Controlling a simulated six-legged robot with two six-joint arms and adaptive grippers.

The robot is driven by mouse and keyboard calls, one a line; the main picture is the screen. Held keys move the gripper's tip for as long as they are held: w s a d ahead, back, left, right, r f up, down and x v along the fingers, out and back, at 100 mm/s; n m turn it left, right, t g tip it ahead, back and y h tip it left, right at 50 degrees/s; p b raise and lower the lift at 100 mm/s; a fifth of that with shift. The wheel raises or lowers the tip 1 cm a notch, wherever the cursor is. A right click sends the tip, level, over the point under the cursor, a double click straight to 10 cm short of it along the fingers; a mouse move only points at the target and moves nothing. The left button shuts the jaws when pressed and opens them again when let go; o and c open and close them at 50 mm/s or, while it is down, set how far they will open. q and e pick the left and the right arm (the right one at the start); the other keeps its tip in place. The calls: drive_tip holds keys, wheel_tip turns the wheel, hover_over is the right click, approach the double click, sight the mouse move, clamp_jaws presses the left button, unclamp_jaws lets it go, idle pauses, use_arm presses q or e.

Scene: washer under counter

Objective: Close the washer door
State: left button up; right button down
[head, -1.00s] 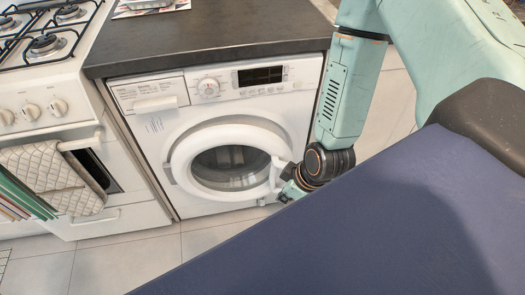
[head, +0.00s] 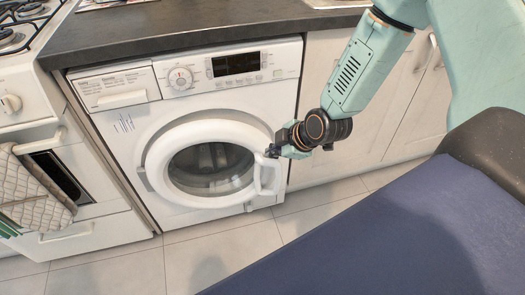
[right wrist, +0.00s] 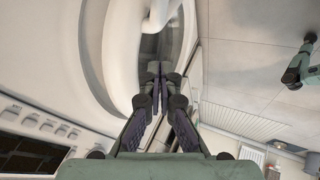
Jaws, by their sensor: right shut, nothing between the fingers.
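The washer (head: 115,150) stands under the counter. Its round white door (head: 215,126) has a dark glass centre (head: 211,168) and a white handle (head: 267,178) on its right side. The door looks flush or almost flush with the front; I cannot tell if it is latched. My right gripper (head: 274,151) is shut and empty, at the upper end of the handle; contact is unclear. In the right wrist view the closed fingertips (right wrist: 153,77) point toward the door rim (right wrist: 121,55). My left gripper is not in view.
A dark counter (head: 190,28) lies above the washer. An oven with a hanging cloth (head: 30,195) stands at left, and white cabinets (head: 330,150) at right. The tiled floor (head: 215,245) in front of the washer is clear.

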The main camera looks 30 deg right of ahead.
drive_tip(key=w+f+b, duration=0.1)
drive_tip(key=w+b, duration=0.1)
drive_tip(key=w+f+b, duration=0.1)
drive_tip(key=w+f, duration=0.1)
drive_tip(key=w+f+b, duration=0.1)
drive_tip(key=w+b, duration=0.1)
drive_tip(key=shift+w+d+f+b, duration=0.2)
drive_tip(key=shift+w+f+b, duration=0.1)
drive_tip(key=shift+w, duration=0.2)
